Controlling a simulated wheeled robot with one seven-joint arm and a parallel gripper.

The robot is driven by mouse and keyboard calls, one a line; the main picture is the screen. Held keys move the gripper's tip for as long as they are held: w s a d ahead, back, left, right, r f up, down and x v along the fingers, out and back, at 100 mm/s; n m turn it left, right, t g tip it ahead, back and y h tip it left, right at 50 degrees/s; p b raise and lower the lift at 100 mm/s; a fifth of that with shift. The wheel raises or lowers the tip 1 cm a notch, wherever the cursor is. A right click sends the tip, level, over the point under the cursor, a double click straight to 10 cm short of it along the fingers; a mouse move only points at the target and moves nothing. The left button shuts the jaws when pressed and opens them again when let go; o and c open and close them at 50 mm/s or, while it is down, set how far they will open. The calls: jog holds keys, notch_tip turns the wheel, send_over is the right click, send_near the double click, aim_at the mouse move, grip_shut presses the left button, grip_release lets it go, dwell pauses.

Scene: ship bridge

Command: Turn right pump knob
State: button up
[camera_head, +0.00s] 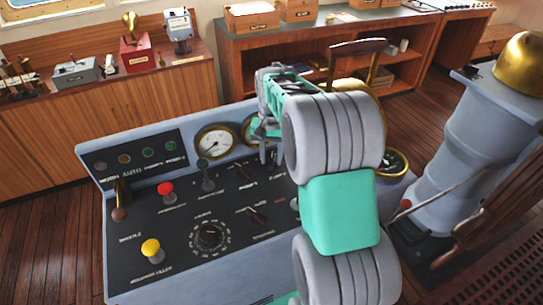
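A grey control console (150,215) with a black sloped top stands in front of me. Its top carries a small black pointer knob (241,171) towards the back and another pointer knob (256,214) nearer the front. A round black dial knob (209,236) with a ring of marks is at front centre. The labels are too small to tell which knob is the right pump knob. My arm covers the console's right part. My gripper (264,132) is over the console's back edge, beside the gauges, mostly hidden by my wrist. Its opening cannot be made out.
A grey pedestal (470,140) with a brass top stands at right. Wooden cabinets (130,105) line the back.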

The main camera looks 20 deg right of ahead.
aim_at(271, 159)
notch_tip(271, 159, up, 8)
jog(key=shift+f+b, duration=0.1)
jog(key=shift+b, duration=0.3)
jog(key=s+a+f+n+t, duration=0.1)
jog(key=s+a+n, duration=0.1)
jog(key=s+a, duration=0.2)
jog(key=s+a+f+n+t, duration=0.1)
jog(key=s+a+n, duration=0.1)
jog(key=s, duration=0.6)
jog(key=s+a+f+n+t, duration=0.1)
jog(key=s+a+n, duration=0.1)
jog(key=s+a, duration=0.3)
jog(key=shift+s+a+t, duration=0.15)
jog(key=shift+s+a, duration=0.05)
jog(key=shift+s, duration=0.35)
jog(key=shift+s+a+t, duration=0.15)
jog(key=shift+s, duration=0.35)
jog(key=shift+f, duration=0.1)
